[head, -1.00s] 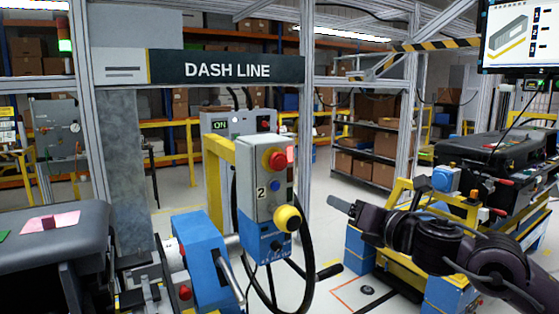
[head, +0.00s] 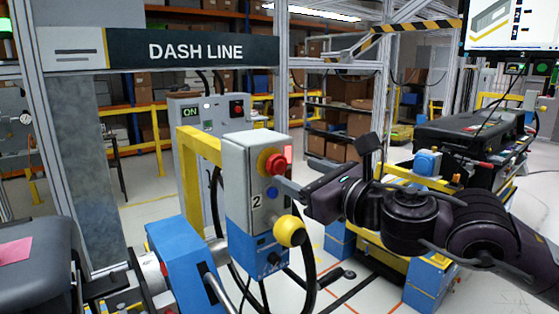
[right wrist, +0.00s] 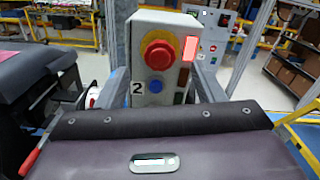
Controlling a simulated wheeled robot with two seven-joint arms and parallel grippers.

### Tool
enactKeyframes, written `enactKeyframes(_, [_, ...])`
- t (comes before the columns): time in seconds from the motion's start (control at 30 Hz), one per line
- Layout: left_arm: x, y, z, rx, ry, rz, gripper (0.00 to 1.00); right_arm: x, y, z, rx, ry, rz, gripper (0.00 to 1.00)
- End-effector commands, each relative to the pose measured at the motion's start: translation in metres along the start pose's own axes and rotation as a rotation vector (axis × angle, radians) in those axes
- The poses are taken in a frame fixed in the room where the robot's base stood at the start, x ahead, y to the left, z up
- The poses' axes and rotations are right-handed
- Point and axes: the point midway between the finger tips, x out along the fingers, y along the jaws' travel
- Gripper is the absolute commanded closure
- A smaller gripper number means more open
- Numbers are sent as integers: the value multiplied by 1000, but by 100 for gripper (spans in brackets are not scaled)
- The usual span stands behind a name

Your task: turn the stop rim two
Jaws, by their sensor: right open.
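The control box (head: 256,205) marked 2 is grey above and blue below. Its red stop (head: 275,163) sits on a yellow ring near the top; in the right wrist view the round red stop (right wrist: 160,53) faces me, with its yellow ring partly showing. My right gripper (head: 284,184) is open, just in front of the box and slightly below the stop. In the right wrist view its two grey fingers stand apart on either side of the box face, and the stop shows between them. I cannot tell whether they touch the box. My left gripper is not in view.
A blue fixture (head: 180,262) stands left; a second grey box (head: 218,114) marked ON is behind.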

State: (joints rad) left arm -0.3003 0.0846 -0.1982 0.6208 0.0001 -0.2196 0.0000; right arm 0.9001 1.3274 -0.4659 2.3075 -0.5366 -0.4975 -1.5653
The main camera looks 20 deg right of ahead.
Motion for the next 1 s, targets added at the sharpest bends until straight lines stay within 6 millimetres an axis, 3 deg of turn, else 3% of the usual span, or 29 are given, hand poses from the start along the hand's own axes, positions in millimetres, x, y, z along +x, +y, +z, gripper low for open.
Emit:
enactKeyframes(0.13, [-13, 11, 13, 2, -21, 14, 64, 23, 0, 4, 7, -2, 3, 38])
enactKeyframes(0.33, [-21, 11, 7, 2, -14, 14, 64, 48, 0, 2, 5, 0, 2, 38])
enactKeyframes(0.53, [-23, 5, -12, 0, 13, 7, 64, 57, 0, 1, 2, 0, 0, 38])
enactKeyframes(0.73, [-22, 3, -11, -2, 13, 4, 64, 58, 0, 0, 1, 0, 0, 38])
enactKeyframes(1.0, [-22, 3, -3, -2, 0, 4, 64, 57, 0, 0, 1, 0, 0, 71])
